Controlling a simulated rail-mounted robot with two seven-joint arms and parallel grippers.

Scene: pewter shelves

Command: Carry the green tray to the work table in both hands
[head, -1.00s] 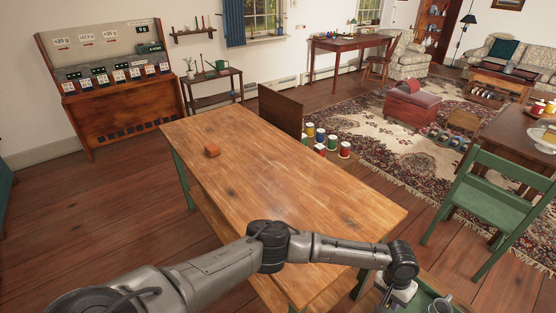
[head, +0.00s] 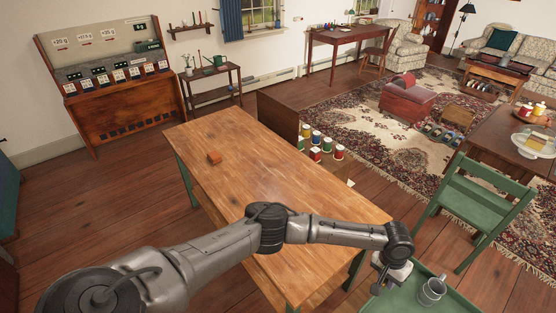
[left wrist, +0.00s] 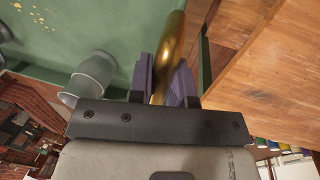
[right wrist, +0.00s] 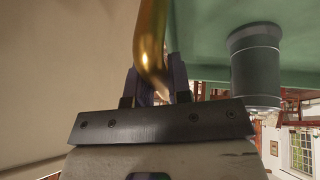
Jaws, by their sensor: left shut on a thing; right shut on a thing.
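The green tray (head: 398,296) is at the lower right of the head view, partly cut off, beside the work table's near right end. A grey metal mug (head: 432,291) stands on it. My left gripper (head: 385,281) is at the tray's left side; in the left wrist view (left wrist: 166,80) it is shut on a brass handle (left wrist: 173,45). My right gripper (right wrist: 155,88) shows only in its wrist view, shut on another brass handle (right wrist: 150,35). A grey cylinder (right wrist: 255,70) stands near it on green. The wooden work table (head: 250,165) fills the middle of the head view.
A small orange-brown block (head: 214,158) lies toward the table's far left; the rest of its top looks clear. A green chair (head: 480,205) stands to the right.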

